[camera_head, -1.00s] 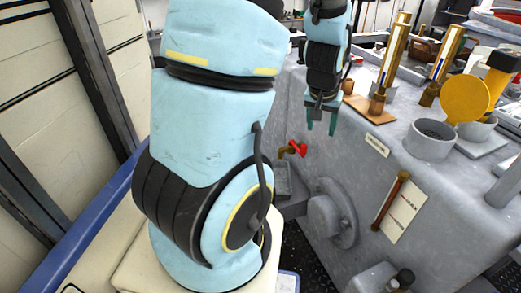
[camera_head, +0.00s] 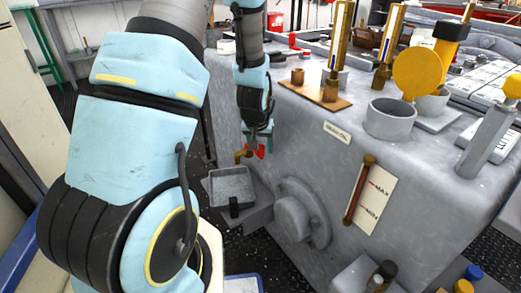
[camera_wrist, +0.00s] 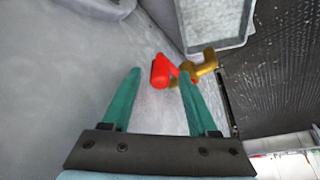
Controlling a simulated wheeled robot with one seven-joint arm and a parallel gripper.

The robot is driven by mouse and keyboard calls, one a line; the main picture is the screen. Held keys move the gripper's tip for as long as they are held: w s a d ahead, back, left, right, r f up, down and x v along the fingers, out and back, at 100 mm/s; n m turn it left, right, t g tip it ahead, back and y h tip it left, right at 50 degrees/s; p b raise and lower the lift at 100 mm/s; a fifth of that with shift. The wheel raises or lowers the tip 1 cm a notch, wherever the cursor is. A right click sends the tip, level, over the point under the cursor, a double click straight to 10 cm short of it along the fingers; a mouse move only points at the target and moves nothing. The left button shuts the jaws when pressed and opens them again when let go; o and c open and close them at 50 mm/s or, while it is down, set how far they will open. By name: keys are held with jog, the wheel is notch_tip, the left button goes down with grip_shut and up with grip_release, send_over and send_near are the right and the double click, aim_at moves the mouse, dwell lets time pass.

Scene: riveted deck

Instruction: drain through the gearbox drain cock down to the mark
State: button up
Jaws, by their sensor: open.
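The drain cock is a brass fitting (camera_head: 241,155) low on the grey gearbox housing (camera_head: 300,140), with a red handle (camera_head: 260,152). My gripper (camera_head: 258,141) is open and empty, right at the cock. In the wrist view the red handle (camera_wrist: 160,72) shows between the fingertips (camera_wrist: 158,76), and the brass body (camera_wrist: 200,69) lies to their right. I cannot tell whether the fingers touch the handle. A sight tube (camera_head: 359,190) stands on a plate (camera_head: 376,199) marked MAX and, lower, MIN. The tube looks reddish-brown over its length; its level is not clear.
A grey tray (camera_head: 232,187) stands below the cock and also shows in the wrist view (camera_wrist: 215,22). A round cover (camera_head: 302,213) juts from the housing. Brass gauges (camera_head: 340,40), a grey cup (camera_head: 390,120) and a yellow disc (camera_head: 417,70) stand on top.

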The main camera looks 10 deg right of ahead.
jog(key=shift+w+d+f, duration=0.1)
jog(key=shift+w+f, duration=0.05)
jog(key=shift+f, duration=0.25)
jog(key=shift+c, duration=0.2)
grip_shut()
dwell(1.1)
